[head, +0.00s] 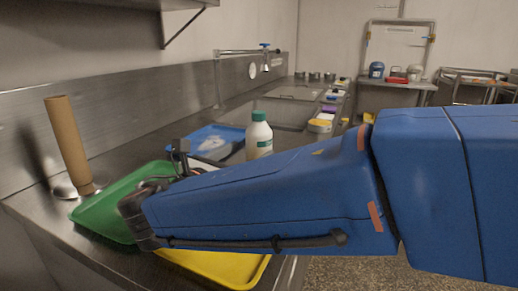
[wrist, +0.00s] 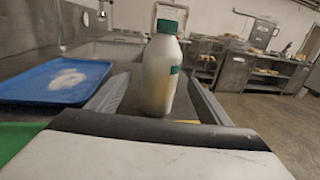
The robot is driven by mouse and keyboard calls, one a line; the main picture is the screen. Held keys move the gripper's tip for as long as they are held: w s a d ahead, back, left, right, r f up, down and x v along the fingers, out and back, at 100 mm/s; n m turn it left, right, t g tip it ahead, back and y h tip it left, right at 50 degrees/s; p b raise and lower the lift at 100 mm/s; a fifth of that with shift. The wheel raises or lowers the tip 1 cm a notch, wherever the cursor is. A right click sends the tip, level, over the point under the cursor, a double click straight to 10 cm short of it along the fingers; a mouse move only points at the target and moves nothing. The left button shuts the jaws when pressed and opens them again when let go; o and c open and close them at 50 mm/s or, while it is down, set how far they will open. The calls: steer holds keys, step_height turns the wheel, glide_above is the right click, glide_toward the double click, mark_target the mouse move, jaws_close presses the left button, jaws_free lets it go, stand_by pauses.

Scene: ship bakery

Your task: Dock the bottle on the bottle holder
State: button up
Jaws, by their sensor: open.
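The bottle is white with a green cap and a green label. It stands upright on the steel counter in the head view (head: 258,138), right of the blue tray. In the wrist view the bottle (wrist: 160,75) rises straight ahead, between the two finger lines of my gripper (wrist: 158,88). My gripper is open, one finger to each side of the bottle; I cannot tell whether either touches it. In the head view my blue arm hides most of the gripper. A brown tube (head: 68,145) leans on a round metal base at the left; I cannot tell whether this is the bottle holder.
A blue tray (head: 235,132) with a white patch lies behind the gripper. A green tray (head: 92,212) and a yellow tray (head: 222,264) lie near the counter's front edge, partly under my arm. A tap (head: 265,58) and several small items are farther back. The floor at right is clear.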

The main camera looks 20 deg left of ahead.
mark_target(258, 145)
steer(key=shift+x, duration=2.7)
steer(key=shift+r, duration=0.1)
steer(key=shift+c, duration=0.5)
steer(key=shift+r, duration=0.1)
steer(key=c, duration=1.7)
